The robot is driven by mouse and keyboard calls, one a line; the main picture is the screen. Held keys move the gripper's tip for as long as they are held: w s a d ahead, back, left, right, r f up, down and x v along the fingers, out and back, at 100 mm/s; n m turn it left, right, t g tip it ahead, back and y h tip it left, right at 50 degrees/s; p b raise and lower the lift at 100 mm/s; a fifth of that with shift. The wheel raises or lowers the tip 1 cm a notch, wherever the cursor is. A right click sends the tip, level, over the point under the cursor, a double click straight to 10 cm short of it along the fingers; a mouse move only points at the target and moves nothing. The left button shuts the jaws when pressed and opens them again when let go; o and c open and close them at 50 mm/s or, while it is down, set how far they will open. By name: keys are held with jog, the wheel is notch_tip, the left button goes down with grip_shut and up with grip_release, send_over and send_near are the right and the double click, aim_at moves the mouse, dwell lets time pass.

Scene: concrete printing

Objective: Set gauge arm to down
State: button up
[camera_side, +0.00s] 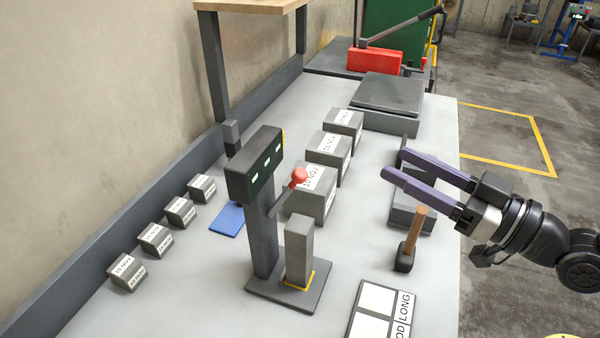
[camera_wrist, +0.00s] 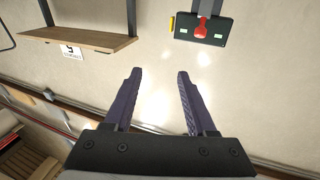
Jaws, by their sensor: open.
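The gauge is a dark post with a box head (camera_side: 255,168) carrying several small green-white displays, on a flat base. Its gauge arm (camera_side: 283,197) slants up and to the right from the post, ending in a red knob (camera_side: 299,176). In the wrist view the gauge head (camera_wrist: 188,30) and red knob (camera_wrist: 201,31) show at the top. A grey upright block (camera_side: 298,250) stands on the base under the arm. My gripper (camera_side: 396,164) is open and empty, apart from the knob and to its right; its purple fingers (camera_wrist: 160,73) point toward the wall.
Labelled grey blocks (camera_side: 327,151) stand in a row behind the gauge; smaller ones (camera_side: 155,239) line the left wall. A wooden-handled hammer (camera_side: 413,235) stands below my gripper. A label board (camera_side: 375,312) lies in front. A shelf (camera_wrist: 75,38) hangs on the wall.

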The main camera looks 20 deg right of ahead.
aim_at(300, 171)
jog(key=s+a+f+n+g+y, duration=0.2)
jog(key=s+a+f, duration=0.1)
jog(key=a, duration=0.2)
jog(key=x, duration=1.3)
jog(key=shift+w+f, duration=0.3)
jog(key=shift+w, duration=0.1)
grip_shut()
dwell(0.6)
